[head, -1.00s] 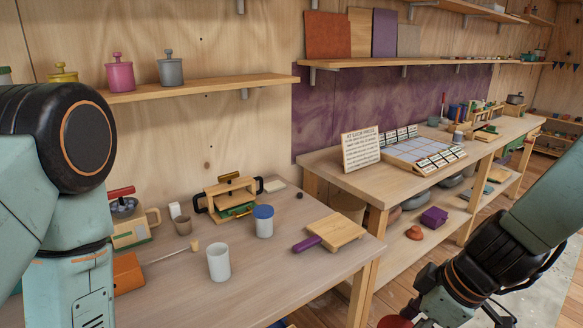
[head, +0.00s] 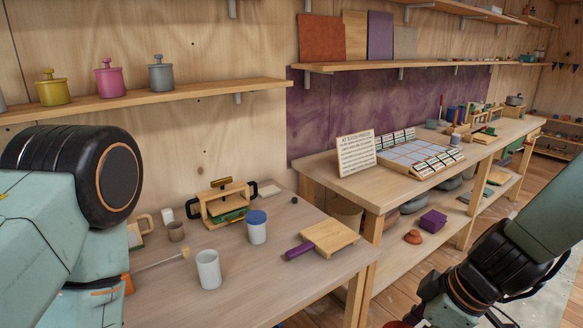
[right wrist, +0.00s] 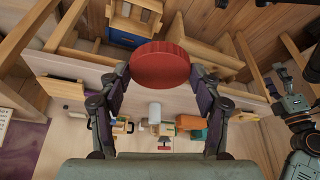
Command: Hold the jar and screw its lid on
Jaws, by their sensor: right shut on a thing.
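A red round lid (right wrist: 160,66) is gripped between the fingertips of my right gripper (right wrist: 158,78), in the air. In the head view the right gripper is mostly cut off at the bottom edge. A white open cylinder (head: 208,270), perhaps the jar, stands upright on the near table. A white jar with a blue lid (head: 257,227) stands behind it to the right. My left arm fills the left of the head view with its gripper out of frame. Part of it, seemingly my left gripper (right wrist: 284,86), shows at the right of the right wrist view, its opening unclear.
A second table (head: 330,173) with a sign stands behind. A shelf (head: 200,93) holds coloured jars.

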